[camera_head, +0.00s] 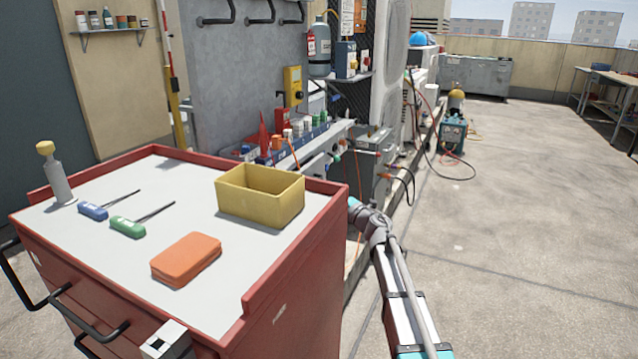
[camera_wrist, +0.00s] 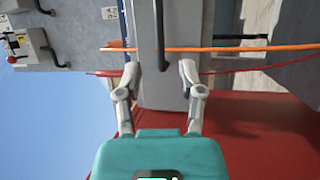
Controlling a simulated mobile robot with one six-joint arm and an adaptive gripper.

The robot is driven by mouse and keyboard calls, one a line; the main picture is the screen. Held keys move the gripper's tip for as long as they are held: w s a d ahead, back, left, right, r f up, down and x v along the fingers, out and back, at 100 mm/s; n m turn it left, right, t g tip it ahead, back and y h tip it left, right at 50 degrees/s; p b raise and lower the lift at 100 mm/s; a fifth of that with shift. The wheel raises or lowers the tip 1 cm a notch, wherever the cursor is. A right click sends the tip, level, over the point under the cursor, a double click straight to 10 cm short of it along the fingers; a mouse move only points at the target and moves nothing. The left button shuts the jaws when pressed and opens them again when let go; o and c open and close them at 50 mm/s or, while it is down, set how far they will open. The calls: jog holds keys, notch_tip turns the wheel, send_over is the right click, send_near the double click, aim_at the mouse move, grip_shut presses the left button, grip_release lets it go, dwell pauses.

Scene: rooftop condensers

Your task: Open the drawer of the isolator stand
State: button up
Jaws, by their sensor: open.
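Just past the fingertips is a grey panel (camera_wrist: 178,92), which looks like a drawer front of the stand. A dark bar handle (camera_wrist: 159,38) runs along it, lined up with the gap between the fingers. I cannot tell whether the fingers touch the panel. In the head view my arm reaches behind the red cart, and the gripper and the handle are hidden.
An orange cable (camera_wrist: 240,48) crosses the panel at the fingertips, with a thinner red cable near it. The red cart (camera_head: 300,300) stands left of my arm, bearing a yellow bin (camera_head: 260,196) and an orange case (camera_head: 186,259). Open concrete floor (camera_head: 510,230) lies right.

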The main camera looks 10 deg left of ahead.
jog(key=p+x, duration=0.1)
jog(key=x, duration=0.7)
grip_shut()
dwell(0.3)
